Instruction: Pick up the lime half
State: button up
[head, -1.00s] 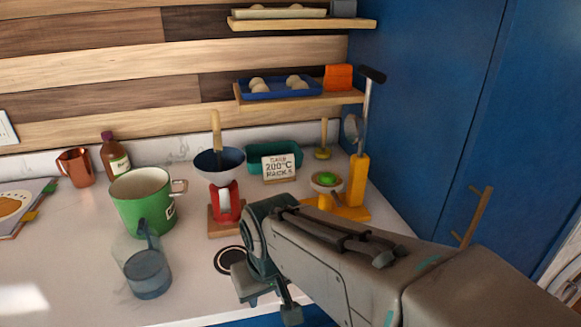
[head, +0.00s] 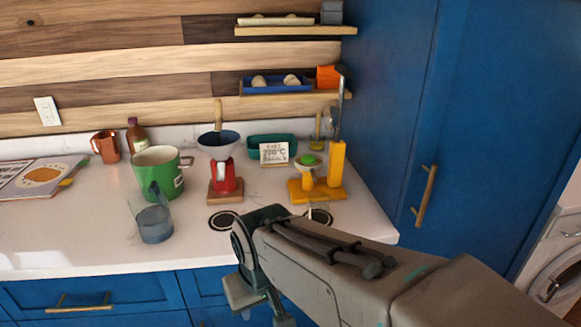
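The lime half (head: 309,159) is a small bright green shape resting in the bowl of a yellow citrus press (head: 317,185) at the right end of the counter. My gripper (head: 262,312) hangs low at the bottom of the head view, in front of the counter's front edge. It is well nearer to me and lower than the lime half, with nothing touching it. Its fingertips are cut off or too small to read, so its opening is unclear.
A green pot (head: 157,172), a clear jug (head: 154,222) and a sign (head: 274,153) are on the counter (head: 80,232). A tall blue cabinet (head: 470,110) bounds the right.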

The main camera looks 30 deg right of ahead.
aim_at(307, 160)
jog(key=k, duration=0.6)
jog(key=z, duration=0.7)
jog(key=i, duration=0.55)
